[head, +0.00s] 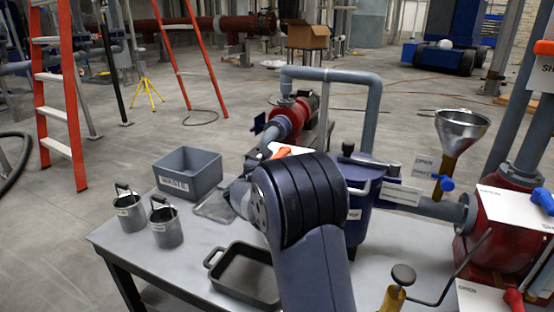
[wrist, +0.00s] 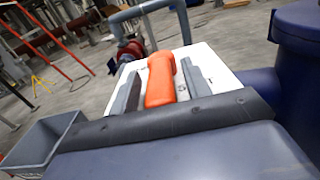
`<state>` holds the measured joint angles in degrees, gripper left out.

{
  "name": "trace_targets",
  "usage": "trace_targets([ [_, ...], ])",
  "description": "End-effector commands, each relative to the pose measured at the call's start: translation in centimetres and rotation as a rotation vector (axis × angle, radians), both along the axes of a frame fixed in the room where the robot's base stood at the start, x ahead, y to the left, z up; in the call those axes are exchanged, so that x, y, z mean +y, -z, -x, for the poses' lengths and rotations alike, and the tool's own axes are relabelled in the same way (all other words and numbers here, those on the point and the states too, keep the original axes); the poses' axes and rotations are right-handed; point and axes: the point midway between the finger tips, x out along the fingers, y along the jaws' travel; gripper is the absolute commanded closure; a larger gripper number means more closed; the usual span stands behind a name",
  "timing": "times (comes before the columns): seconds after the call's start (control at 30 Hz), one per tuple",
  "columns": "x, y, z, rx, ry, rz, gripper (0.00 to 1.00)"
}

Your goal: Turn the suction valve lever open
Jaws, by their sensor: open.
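An orange lever handle (wrist: 162,80) stands in front of a white plate (wrist: 210,60) in the wrist view. I take it for the suction valve lever; no label on it can be read. In the head view its orange end (head: 281,151) shows just past my arm, and the rest is hidden. My gripper (wrist: 160,80) is open, with one grey finger on each side of the orange handle. Gaps show beside the handle, but I cannot tell how deep it sits between the fingers. In the head view my arm hides the gripper.
A grey bin (head: 188,172), two small metal pails (head: 166,228) and a dark tray (head: 245,275) stand on the table. A dark blue vessel (head: 362,200) is close right of my wrist. A funnel (head: 461,130) and red valve body (head: 500,225) are further right.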

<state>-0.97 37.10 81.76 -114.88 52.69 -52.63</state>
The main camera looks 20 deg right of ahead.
Motion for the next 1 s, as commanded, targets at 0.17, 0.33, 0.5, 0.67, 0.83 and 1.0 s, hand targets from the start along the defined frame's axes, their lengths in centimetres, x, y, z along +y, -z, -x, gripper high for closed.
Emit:
trace_targets([
  [0.17, -0.02, 0.01, -0.04, 0.0, 0.0, 0.0, 0.55],
  [0.33, -0.02, 0.01, -0.02, 0.0, 0.0, 0.0, 0.64],
  [0.5, -0.01, 0.01, -0.01, 0.0, 0.0, 0.0, 0.78],
  [0.67, -0.01, 0.01, -0.01, 0.0, 0.0, 0.0, 0.91],
  [0.83, -0.01, 0.01, -0.01, 0.001, 0.0, -0.001, 1.0],
  [1.0, 0.0, 0.02, -0.01, 0.001, 0.0, -0.001, 1.0],
])
